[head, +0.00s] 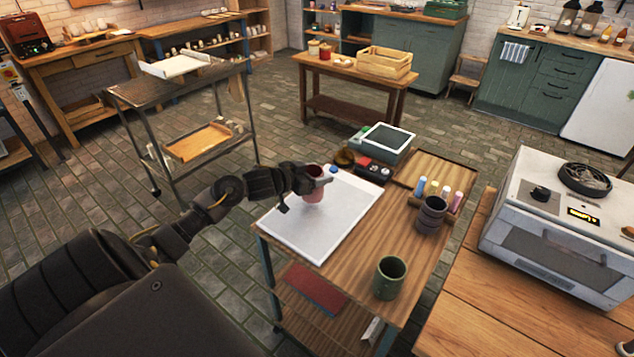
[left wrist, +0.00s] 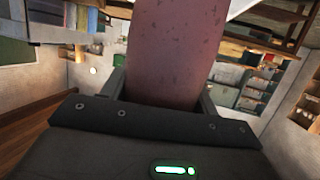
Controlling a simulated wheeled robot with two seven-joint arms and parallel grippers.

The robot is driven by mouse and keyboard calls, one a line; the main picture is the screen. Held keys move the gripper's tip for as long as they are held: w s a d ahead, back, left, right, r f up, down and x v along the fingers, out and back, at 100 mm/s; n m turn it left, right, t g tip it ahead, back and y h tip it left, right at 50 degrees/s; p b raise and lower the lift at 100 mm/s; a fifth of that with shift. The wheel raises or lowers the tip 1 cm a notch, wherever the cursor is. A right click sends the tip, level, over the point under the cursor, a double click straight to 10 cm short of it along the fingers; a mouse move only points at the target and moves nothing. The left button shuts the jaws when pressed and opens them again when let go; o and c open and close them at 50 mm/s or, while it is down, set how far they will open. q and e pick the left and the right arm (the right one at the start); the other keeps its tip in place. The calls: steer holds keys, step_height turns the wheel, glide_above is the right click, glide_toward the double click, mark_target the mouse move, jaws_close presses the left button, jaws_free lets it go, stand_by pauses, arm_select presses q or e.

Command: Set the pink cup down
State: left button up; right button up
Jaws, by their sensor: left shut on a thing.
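The pink cup (head: 313,192) is over the white mat (head: 338,222) on the wooden worktable. My left gripper (head: 306,180) is shut on it from the left side. The cup looks roughly upright, and a faint pinkish patch shows on the mat just below it. I cannot tell whether the cup's base touches the mat. In the left wrist view the pink cup (left wrist: 176,50) fills the space between the two fingers, large and close, with a speckled surface. My right gripper is not in view.
On the worktable (head: 385,235), a green cup (head: 390,278) and a dark cup (head: 431,214) stand to the right. Several paint bottles (head: 433,188), a scale-like device (head: 388,142) and a wooden tray (head: 438,172) sit behind. The mat's front part is clear. A white oven (head: 555,245) stands at right.

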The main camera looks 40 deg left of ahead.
arm_select(q)
steer(key=f, duration=0.3)
steer(key=shift+w+a+f+p, duration=0.1)
steer(key=shift+w+a+p, duration=0.1)
steer(key=shift+p, duration=0.2)
steer(key=shift+f, duration=0.15)
steer(key=shift+f, duration=0.2)
steer(key=o, duration=1.2)
steer(key=shift+d, duration=0.1)
